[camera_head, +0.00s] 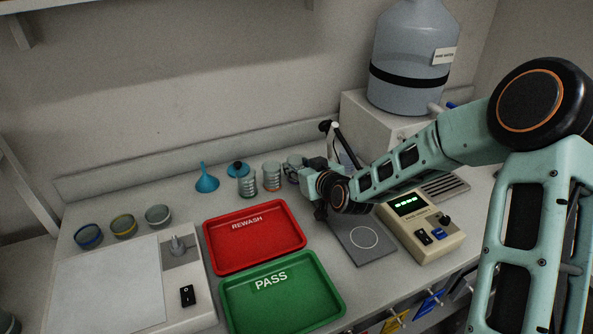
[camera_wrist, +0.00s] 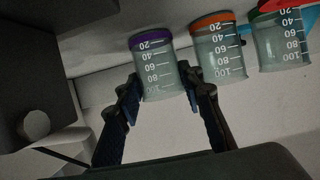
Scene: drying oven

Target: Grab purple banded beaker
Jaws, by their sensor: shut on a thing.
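The purple banded beaker (camera_wrist: 153,68) is a clear graduated cup with a purple rim band. It appears upside down in the wrist view, between the two dark fingers of my gripper (camera_wrist: 160,81), which are shut on it. In the head view the beaker (camera_head: 293,168) stands at the right end of the beaker row, partly hidden by my gripper (camera_head: 304,172). Whether it touches the bench is hard to tell.
Close beside it is an orange banded beaker (camera_head: 272,178), then another beaker (camera_head: 247,186). A blue funnel (camera_head: 206,180) stands further left. Red (camera_head: 254,237) and green (camera_head: 283,296) trays lie in front. A meter (camera_head: 419,225) and water carboy (camera_head: 413,55) are right.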

